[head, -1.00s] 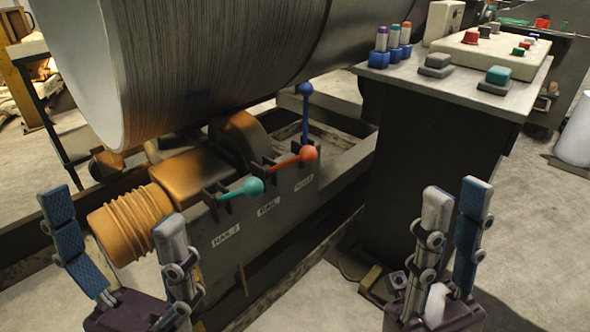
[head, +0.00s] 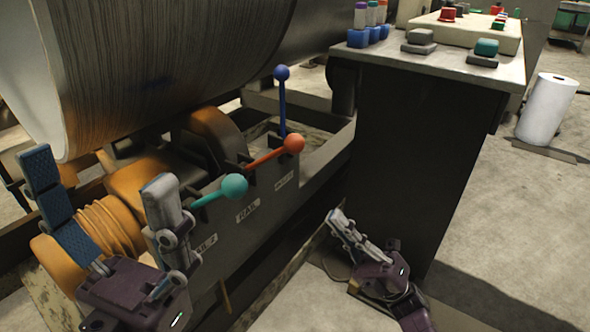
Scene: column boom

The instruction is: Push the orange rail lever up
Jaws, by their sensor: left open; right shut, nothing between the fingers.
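The orange rail lever (head: 271,156) ends in an orange ball (head: 294,143) and sticks out sideways from the lever box (head: 240,240), sloping slightly up toward the ball. A label reading RAIL sits below it. A teal lever (head: 234,186) stands out to its left, also lying low. A blue lever (head: 282,95) stands upright to its right. My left gripper (head: 104,190) is open and empty, left of the teal lever in the picture. My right gripper (head: 337,218) is shut and empty, below and right of the orange ball, apart from it.
A dark console (head: 415,170) with a button panel (head: 455,40) stands right of the levers. A large roll (head: 170,70) fills the upper left. A white roll (head: 547,108) stands on the floor at right. Floor is open at lower right.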

